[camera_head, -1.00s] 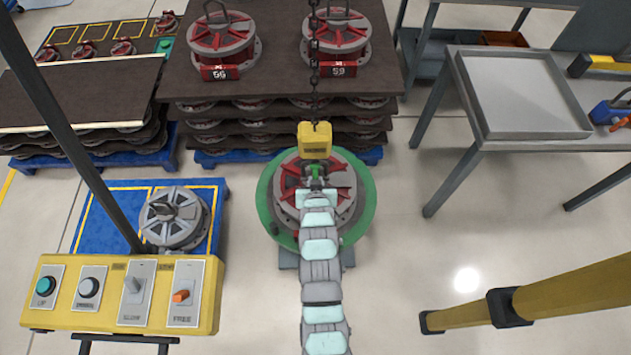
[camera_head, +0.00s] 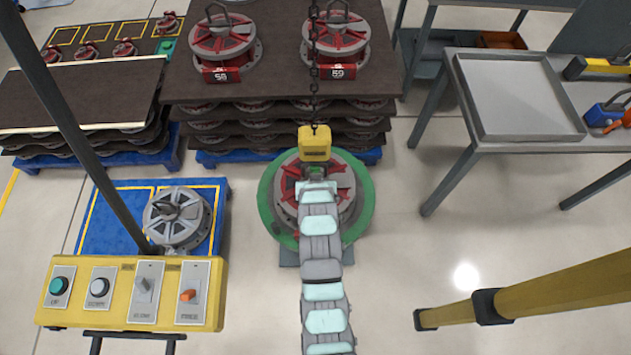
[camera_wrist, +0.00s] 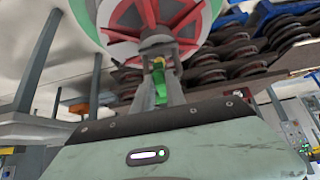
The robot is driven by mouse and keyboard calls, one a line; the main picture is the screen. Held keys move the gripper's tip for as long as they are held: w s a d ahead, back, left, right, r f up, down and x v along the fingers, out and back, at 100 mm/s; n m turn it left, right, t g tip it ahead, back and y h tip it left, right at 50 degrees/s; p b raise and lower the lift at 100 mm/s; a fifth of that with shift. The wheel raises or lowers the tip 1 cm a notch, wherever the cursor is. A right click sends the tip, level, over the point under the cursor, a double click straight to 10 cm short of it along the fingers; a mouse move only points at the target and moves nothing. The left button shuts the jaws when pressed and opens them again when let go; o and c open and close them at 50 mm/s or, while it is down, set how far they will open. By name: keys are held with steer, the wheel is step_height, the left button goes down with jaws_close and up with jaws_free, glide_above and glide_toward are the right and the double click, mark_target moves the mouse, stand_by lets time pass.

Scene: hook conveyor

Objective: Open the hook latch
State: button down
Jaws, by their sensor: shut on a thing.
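The yellow hook block (camera_head: 314,147) hangs on a dark chain (camera_head: 315,72) above a red and grey round part (camera_head: 345,190) on a green round base (camera_head: 268,205). My gripper (camera_wrist: 160,92) is at the hook just below the block. In the wrist view its two fingers are closed around the green hook latch (camera_wrist: 160,84). A bit of yellow shows above the latch. In the head view my arm hides most of the hook and the fingertips. The red and grey part (camera_wrist: 150,20) fills the top of the wrist view.
A yellow control panel (camera_head: 122,312) with buttons and switches stands at the lower left. A grey round part (camera_head: 178,218) sits on a blue pallet (camera_head: 100,215). Stacked trays of red parts (camera_head: 280,60) stand behind. A grey table (camera_head: 480,143) is at right, a yellow bar (camera_head: 570,300) at lower right.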

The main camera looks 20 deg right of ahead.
steer(key=shift+r, duration=0.15)
steer(key=shift+w+r+g+p, duration=0.15)
steer(key=shift+r+g+p, duration=0.25)
steer(key=shift+r+p, duration=0.25)
steer(key=shift+r+g+y+p, duration=0.4)
steer(key=shift+r+g+p, duration=0.1)
steer(key=shift+g, duration=0.2)
steer(key=shift+f, duration=0.1)
steer(key=shift+w+d+r+g+y, duration=0.15)
steer(key=shift+w+r+g+y, duration=0.15)
steer(key=shift+r+g, duration=0.3)
steer(key=shift+w+d+r+g+y, duration=0.15)
steer(key=shift+r+g+y, duration=0.15)
steer(key=shift+r+g, duration=0.3)
steer(key=shift+f, duration=0.1)
